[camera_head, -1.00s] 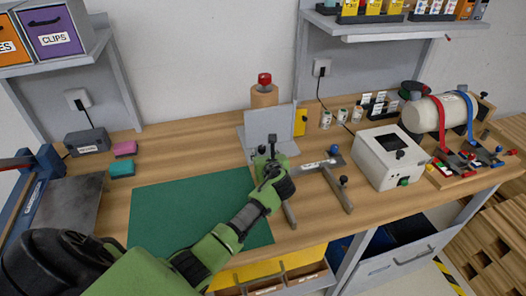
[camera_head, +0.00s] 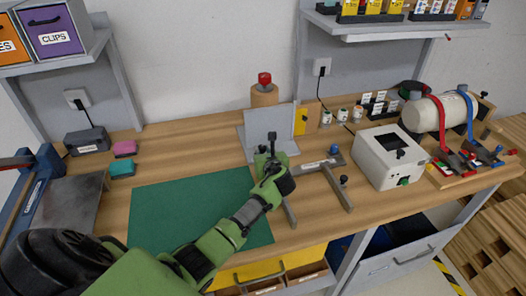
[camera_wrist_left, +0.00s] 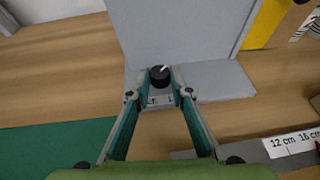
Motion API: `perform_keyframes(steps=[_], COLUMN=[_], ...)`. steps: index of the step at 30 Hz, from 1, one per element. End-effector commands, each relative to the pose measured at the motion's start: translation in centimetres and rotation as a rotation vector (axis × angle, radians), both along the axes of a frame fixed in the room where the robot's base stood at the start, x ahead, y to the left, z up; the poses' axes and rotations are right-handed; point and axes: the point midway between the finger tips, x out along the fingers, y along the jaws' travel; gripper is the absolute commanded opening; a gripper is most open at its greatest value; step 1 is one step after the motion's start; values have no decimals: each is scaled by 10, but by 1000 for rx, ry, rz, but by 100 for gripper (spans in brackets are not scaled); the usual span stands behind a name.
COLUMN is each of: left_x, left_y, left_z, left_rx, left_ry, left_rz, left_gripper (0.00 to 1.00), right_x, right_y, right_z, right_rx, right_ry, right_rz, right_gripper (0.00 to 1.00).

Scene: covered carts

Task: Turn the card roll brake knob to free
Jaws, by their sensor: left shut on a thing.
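A small black knob (camera_wrist_left: 160,77) with a white pointer mark stands on a grey base plate (camera_wrist_left: 218,80) in front of an upright grey panel (camera_wrist_left: 180,30). The pointer aims up and slightly right in the left wrist view. A small marked label sits just below the knob, too small to read. My left gripper (camera_wrist_left: 160,88) has its two fingertips on either side of the knob, shut on it. In the head view my left gripper (camera_head: 271,158) is at the front of the grey stand (camera_head: 270,122) and the knob is hidden. My right gripper does not show.
A green mat (camera_head: 185,215) lies at left.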

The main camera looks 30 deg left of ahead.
Motion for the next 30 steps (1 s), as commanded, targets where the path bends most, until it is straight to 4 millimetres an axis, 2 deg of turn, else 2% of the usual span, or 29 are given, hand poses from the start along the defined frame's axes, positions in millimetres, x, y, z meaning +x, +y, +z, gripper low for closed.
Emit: perform_keyframes(steps=[11, 18, 30], left_x=[6, 10, 13], left_y=[-5, -7, -7], left_z=[-4, -6, -5], left_rx=[-2, 0, 0], left_ry=[0, 0, 0], left_rz=[219, 404, 594], left_gripper=[0, 0, 0], right_x=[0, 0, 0], right_y=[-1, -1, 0], right_z=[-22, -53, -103], right_rx=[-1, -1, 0], right_ry=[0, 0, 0], right_rz=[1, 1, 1], right_gripper=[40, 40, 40])
